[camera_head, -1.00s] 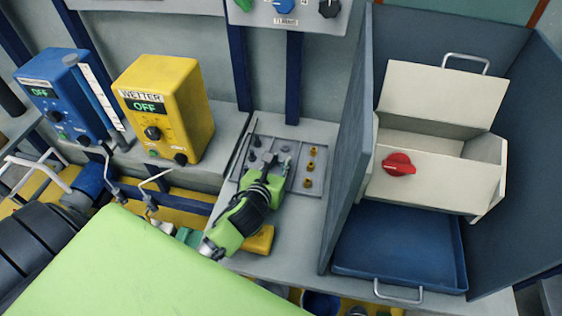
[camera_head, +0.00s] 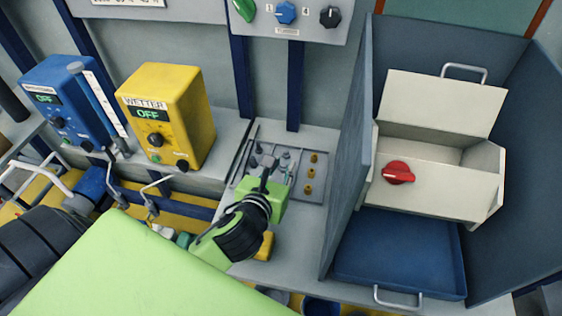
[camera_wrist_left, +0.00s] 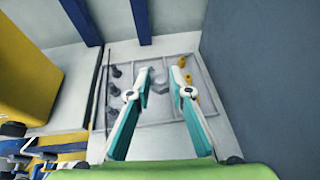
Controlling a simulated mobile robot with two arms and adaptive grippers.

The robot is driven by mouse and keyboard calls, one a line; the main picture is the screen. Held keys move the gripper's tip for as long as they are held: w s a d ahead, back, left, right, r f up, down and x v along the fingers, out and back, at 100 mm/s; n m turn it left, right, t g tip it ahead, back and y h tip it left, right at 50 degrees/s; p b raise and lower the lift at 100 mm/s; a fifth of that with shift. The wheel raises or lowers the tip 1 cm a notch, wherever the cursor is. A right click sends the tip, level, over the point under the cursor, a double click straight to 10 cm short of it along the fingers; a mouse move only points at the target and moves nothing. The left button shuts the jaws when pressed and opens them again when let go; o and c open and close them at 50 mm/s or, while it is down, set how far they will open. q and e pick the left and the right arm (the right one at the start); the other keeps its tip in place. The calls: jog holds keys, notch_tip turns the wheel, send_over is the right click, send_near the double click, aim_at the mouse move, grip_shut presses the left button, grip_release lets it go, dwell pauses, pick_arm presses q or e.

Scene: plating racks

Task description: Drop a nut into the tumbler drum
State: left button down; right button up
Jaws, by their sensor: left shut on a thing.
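The tumbler drum (camera_head: 441,188) is a cream angular box with its lid raised and a red knob (camera_head: 398,172) on its front. It stands at the right inside a dark blue-grey enclosure. The parts tray (camera_head: 309,198) holds dark bolts at left, grey nuts in the middle and brass pieces at right. My left gripper (camera_head: 268,168) is above this tray, left of the drum's side wall. In the left wrist view its fingers (camera_wrist_left: 160,75) are shut on a small grey nut (camera_wrist_left: 160,83), partly hard to make out against the tray. My right gripper is not in view.
The tall enclosure wall (camera_head: 350,165) stands between the tray and the drum. A blue pan (camera_head: 398,250) lies below the drum. A yellow wetter box (camera_head: 168,115) and a blue box (camera_head: 62,105), both reading OFF, stand at left.

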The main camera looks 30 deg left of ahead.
pick_arm(q)
jog(key=s+d+r, duration=0.3)
jog(key=s, duration=0.3)
jog(key=shift+d, duration=0.2)
